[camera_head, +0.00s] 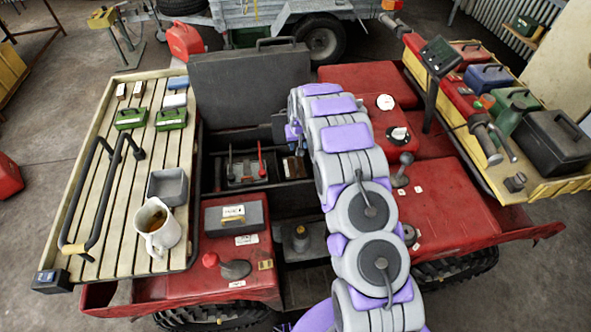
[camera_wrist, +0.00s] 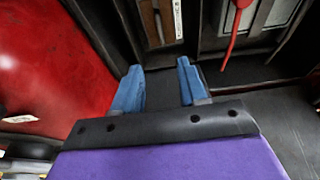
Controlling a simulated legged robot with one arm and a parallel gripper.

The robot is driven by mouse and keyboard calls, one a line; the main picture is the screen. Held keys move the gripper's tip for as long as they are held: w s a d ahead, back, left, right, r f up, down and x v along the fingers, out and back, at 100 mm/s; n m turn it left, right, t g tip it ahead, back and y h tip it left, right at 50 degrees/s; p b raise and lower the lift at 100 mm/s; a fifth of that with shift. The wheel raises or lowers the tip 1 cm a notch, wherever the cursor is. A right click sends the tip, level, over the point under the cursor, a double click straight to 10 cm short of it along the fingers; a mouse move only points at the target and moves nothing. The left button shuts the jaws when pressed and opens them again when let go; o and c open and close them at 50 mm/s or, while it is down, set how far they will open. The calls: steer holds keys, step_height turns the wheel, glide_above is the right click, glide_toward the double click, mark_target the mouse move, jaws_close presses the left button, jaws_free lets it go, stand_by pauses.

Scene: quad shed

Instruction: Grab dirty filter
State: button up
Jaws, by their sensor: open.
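A brown, flat-sided piece with a white label, perhaps the dirty filter (camera_wrist: 152,22), sits in a dark slot at the top of the wrist view. In the head view a small brown block (camera_head: 293,167) sits in the dark open bay, just left of my arm; it seems to be the same piece. My gripper (camera_wrist: 160,87) is open and empty, its two blue fingers apart. In the wrist view the fingers point toward the brown piece with a gap before it.
A red lever (camera_wrist: 233,35) stands beside the slot on the right. A red panel (camera_wrist: 50,70) lies left of the fingers. The black raised lid (camera_head: 250,85) stands behind the bay. A slatted wooden rack (camera_head: 95,190) holds a jug (camera_head: 160,232) and a grey tray (camera_head: 168,203).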

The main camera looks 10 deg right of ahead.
steer(key=b, duration=0.1)
glide_toward(296, 163)
steer(key=a, duration=0.2)
steer(key=shift+w+d+f+b, duration=0.2)
steer(key=shift+d+f, duration=0.1)
steer(key=shift+f, duration=0.35)
steer(key=shift+w+d+f+b, duration=0.1)
steer(key=shift+w+d+f, duration=0.2)
steer(key=shift+f, duration=0.4)
steer(key=shift+w+d+f+b, duration=0.1)
steer(key=shift+d+f, duration=0.25)
steer(key=shift+f, duration=0.3)
steer(key=shift+w+a+f, duration=0.1)
steer(key=shift+a+f, duration=0.15)
steer(key=shift+a, duration=0.05)
steer(key=shift+w+f, duration=0.1)
steer(key=shift+f, duration=0.2)
steer(key=shift+w+d+f+b, duration=0.2)
steer(key=shift+f, duration=0.45)
steer(key=shift+w+d+f+b, duration=0.15)
steer(key=shift+f+b, duration=0.1)
steer(key=shift+f, duration=0.4)
steer(key=shift+w+d+f+b, duration=0.2)
steer(key=shift+f, duration=0.45)
steer(key=shift+a, duration=0.1)
steer(key=shift+a, duration=0.2)
steer(key=c, duration=0.3)
steer(key=shift+d, duration=0.2)
jaws_close()
